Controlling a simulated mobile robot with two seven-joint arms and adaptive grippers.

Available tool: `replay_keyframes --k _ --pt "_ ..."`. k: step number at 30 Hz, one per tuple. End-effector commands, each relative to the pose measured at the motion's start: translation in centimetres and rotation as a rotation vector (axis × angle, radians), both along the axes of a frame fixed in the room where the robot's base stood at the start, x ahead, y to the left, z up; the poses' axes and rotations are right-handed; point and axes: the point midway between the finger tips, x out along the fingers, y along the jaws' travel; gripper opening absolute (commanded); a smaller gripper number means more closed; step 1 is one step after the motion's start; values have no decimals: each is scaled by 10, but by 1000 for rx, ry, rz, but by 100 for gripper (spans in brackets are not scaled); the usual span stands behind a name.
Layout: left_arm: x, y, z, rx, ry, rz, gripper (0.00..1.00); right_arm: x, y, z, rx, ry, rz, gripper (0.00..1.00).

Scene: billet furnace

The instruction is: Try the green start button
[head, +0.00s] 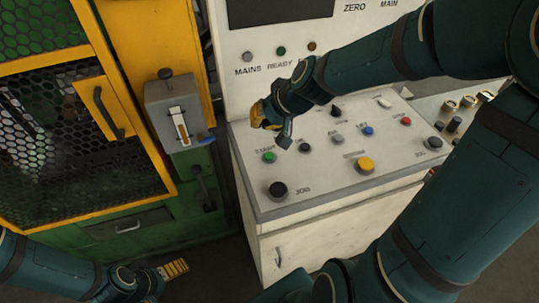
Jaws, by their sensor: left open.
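The green start button (269,157) sits near the left edge of the sloped white control panel (325,187). It is in plain view, and nothing touches it. My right gripper (262,115) hangs over the panel's back left corner, above and behind the button in the picture, with a visible gap to it. Its yellow fingers point left and are partly hidden by its own body, so its opening does not show. My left gripper (174,269) is low at the left, well away from the panel, open and empty.
Near the green button are a black button (305,147), a black jog knob (277,189) and a large yellow button (366,164). Blue (368,131) and red (406,121) buttons lie further right. A yellow-framed mesh door (99,110) and a grey switch box (173,112) stand left.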

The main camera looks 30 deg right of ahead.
Motion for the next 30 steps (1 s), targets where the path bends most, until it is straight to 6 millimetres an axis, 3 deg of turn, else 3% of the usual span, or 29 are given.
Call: replay_keyframes --k 8,18,30 --pt "-6 -1 -29 -3 14 -11 96 0 0 -34 0 1 0 0" --pt "2 0 -67 1 -7 -6 96 0 0 -76 -1 0 1 0" --pt "5 0 -73 2 -12 -5 96 0 0 -82 0 0 0 0"
